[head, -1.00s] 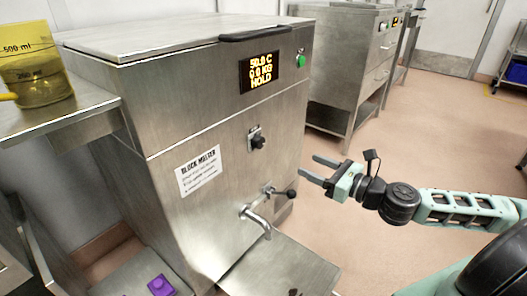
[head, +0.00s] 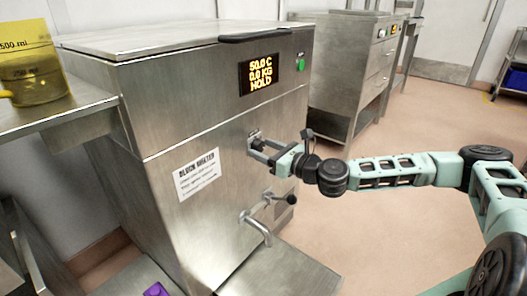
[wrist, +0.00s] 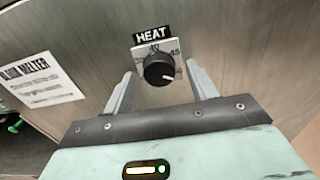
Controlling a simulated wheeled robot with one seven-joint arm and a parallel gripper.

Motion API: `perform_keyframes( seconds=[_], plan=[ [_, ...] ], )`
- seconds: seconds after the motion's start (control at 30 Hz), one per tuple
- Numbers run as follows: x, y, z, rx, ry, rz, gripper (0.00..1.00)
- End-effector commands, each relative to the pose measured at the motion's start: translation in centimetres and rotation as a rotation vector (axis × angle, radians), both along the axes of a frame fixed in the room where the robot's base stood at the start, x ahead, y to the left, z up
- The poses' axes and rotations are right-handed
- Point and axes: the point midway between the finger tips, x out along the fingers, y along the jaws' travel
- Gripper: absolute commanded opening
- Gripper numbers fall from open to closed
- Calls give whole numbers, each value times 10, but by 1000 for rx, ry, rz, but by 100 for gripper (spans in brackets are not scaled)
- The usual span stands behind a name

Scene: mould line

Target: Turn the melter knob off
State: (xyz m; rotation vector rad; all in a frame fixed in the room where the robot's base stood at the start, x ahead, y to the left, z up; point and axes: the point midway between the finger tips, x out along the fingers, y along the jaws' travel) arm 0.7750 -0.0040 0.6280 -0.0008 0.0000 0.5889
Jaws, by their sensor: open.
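The steel block melter (head: 215,130) stands in front of me, and its display (head: 259,72) reads 50.0 C, 0.0 KG, HOLD. Its black heat knob (wrist: 159,69) sits on a white dial plate under a HEAT label (wrist: 151,36) in the wrist view. The knob's white mark points to the lower right. My gripper (head: 262,149) is at the melter's front face, at the knob, and mostly hides it in the head view. In the wrist view my gripper (wrist: 160,88) is open, with one finger on each side of the knob. I cannot tell whether the fingers touch it.
A spout (head: 258,228) and a black-knobbed valve lever (head: 290,199) stick out below my gripper. A green button (head: 300,65) is beside the display. A steel shelf (head: 60,118) with a yellow measuring jug (head: 40,75) is at left. Open floor lies at right.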

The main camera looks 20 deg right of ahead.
Motion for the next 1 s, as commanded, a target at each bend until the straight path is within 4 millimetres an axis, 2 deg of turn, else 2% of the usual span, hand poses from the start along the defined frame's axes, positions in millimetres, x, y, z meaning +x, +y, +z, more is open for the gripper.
perform_keyframes(
  seconds=[0.37,0.4,0.5,0.57,1.0],
  plan=[
    [6,4,0,1,1,0,58],
    [6,4,0,1,1,0,55],
    [6,4,0,1,1,0,27],
    [6,4,0,1,1,0,13],
    [6,4,1,-59,-39,0,13]
  ],
)
